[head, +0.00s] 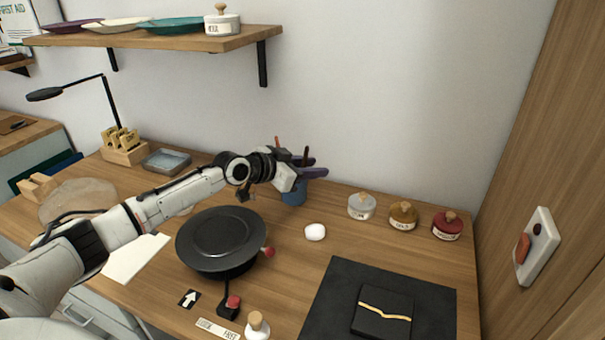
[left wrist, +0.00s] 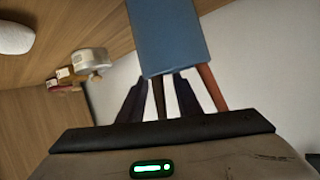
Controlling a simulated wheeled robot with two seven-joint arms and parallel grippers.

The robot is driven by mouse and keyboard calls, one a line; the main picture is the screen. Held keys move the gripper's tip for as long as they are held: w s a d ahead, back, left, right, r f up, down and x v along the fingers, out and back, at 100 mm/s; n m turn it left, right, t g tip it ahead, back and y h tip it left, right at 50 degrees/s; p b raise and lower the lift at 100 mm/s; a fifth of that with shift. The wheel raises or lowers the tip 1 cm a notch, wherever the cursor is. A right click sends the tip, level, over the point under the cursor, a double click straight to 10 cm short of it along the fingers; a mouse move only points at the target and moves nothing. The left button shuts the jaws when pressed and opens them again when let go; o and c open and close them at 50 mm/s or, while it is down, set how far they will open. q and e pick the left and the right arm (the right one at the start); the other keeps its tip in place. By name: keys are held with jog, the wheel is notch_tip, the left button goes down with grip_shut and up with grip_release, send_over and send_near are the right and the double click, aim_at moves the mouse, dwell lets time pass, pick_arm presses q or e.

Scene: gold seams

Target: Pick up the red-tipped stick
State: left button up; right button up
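A blue cup (head: 293,194) stands near the back of the wooden table and holds upright sticks. An orange-brown stick (head: 277,143) and a dark stick (head: 305,155) rise behind my left gripper (head: 314,168). In the left wrist view, the blue cup (left wrist: 168,35) lies ahead, with a reddish-brown stick (left wrist: 211,86) to the right and a dark stick (left wrist: 159,98) between my two dark fingers. The fingers are apart, and I see no contact with the dark stick. No red tip is clearly visible; the palm hides stick ends. My right gripper is not in view.
A black round plate (head: 221,235) on a stand is in front of the arm. A white lump (head: 315,232), several lidded jars (head: 403,216) and a black mat (head: 335,300) lie to the right. A shelf (head: 160,40) hangs above.

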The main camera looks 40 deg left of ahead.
pick_arm(q)
jog(key=shift+w+d+f, duration=0.15)
jog(key=shift+w+f, duration=0.05)
jog(key=shift+w, duration=0.25)
grip_shut()
notch_tip(320, 180, up, 10)
dwell(0.4)
